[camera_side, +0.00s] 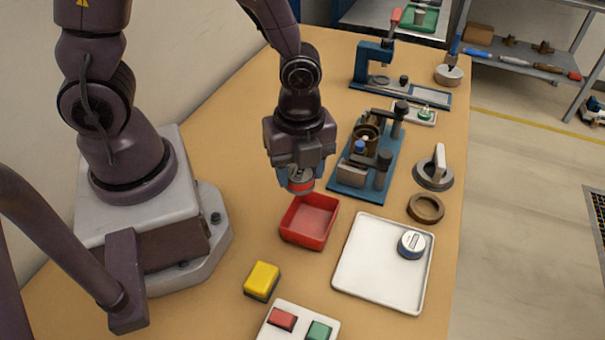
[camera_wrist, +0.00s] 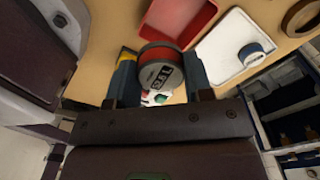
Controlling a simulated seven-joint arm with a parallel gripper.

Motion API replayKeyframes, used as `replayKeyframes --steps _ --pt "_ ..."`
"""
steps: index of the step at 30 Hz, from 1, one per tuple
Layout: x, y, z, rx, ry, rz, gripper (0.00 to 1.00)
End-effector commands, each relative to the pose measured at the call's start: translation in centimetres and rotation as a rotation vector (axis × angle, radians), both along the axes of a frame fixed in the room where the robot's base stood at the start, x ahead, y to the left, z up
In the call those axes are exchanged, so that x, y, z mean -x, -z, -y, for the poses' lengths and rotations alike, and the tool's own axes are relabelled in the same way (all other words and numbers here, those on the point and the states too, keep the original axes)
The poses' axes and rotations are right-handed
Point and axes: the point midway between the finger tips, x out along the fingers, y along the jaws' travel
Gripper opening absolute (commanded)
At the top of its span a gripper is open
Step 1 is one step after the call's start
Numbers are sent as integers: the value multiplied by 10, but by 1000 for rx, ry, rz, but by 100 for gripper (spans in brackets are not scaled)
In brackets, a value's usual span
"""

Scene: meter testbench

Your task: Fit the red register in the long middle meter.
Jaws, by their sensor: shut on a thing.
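My gripper (camera_side: 299,178) is shut on the red register (camera_side: 300,186), a short round piece with a red band. It hangs just above and behind the red tray (camera_side: 309,221). In the wrist view the register (camera_wrist: 160,72) sits between the two blue fingers of my gripper (camera_wrist: 160,78), its pale printed face showing. A brass-brown meter body with an open round top (camera_side: 367,135) sits in the blue bench fixture (camera_side: 348,186), to the right of my gripper. I cannot tell whether it is the long middle meter. The register is apart from it.
A white tray (camera_side: 362,280) holds a blue-banded register (camera_side: 411,246). A brown ring (camera_side: 425,208) and a grey handled disc (camera_side: 434,172) lie at the right edge. A yellow block (camera_side: 262,279) and a button box (camera_side: 300,325) stand in front. A blue press (camera_side: 372,62) stands behind.

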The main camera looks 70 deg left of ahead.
Motion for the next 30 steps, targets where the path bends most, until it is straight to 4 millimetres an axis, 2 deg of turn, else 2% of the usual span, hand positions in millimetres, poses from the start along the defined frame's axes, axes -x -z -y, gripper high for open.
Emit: replayKeyframes --steps 5,9,15,18,22,30 --pt "-63 4 -27 12 -150 12 23" --pt "-118 4 -62 13 -270 21 23" --pt "-177 -6 -111 6 -392 33 23" --pt "-195 -14 -123 2 -417 38 23" --pt "-208 -26 -128 -4 -423 43 23" --pt "-205 -19 -127 -10 -422 18 23"
